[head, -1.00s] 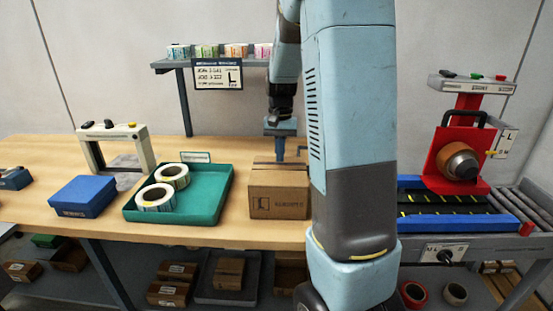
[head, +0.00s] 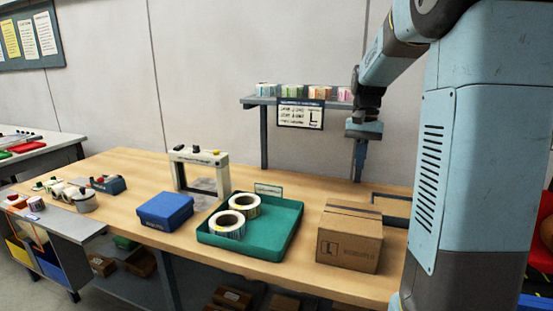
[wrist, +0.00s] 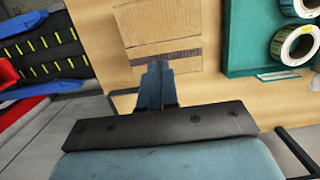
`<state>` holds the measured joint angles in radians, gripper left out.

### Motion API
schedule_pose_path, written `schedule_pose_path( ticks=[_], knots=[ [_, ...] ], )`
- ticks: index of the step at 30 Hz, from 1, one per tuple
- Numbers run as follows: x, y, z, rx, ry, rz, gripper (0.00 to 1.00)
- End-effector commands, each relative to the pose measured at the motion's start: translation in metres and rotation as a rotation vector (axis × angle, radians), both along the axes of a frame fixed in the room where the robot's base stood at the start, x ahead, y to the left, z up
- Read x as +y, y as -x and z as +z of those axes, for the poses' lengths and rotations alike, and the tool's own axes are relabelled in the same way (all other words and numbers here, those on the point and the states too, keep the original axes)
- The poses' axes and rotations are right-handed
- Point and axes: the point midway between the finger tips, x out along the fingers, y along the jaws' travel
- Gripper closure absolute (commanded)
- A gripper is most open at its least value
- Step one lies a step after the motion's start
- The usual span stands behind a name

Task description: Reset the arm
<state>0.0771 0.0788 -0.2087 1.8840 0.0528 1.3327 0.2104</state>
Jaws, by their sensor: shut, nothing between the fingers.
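My gripper (head: 359,172) hangs on my raised arm in the head view, pointing down. It is shut and empty, above the back part of the workbench behind the cardboard box (head: 350,238). In the wrist view its shut fingers (wrist: 155,80) point toward the taped box (wrist: 158,32); they look apart from it, with no contact that I can see. My blue-grey arm and column fill the right of the head view and hide what is behind them.
A green tray (head: 262,248) with two label rolls (head: 228,225) sits left of the box. Further left are a blue box (head: 165,210) and a white-framed device (head: 200,155). A shelf (head: 258,101) with a sign (head: 301,114) stands behind. Free bench top lies at the front left.

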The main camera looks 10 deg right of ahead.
Motion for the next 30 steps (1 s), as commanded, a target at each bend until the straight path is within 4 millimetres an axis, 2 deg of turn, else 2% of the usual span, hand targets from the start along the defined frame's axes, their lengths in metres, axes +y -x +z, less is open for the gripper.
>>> schedule_pose_path(
  ticks=[5, 18, 30],
  knots=[
    [0.009, 0.015, 0.009, -0.043, 0.001, 0.029, 1.0],
    [0.052, 0.091, 0.034, -0.25, 0.028, 0.192, 1.0],
    [0.085, 0.161, 0.035, -0.44, 0.081, 0.342, 1.0]
  ],
)
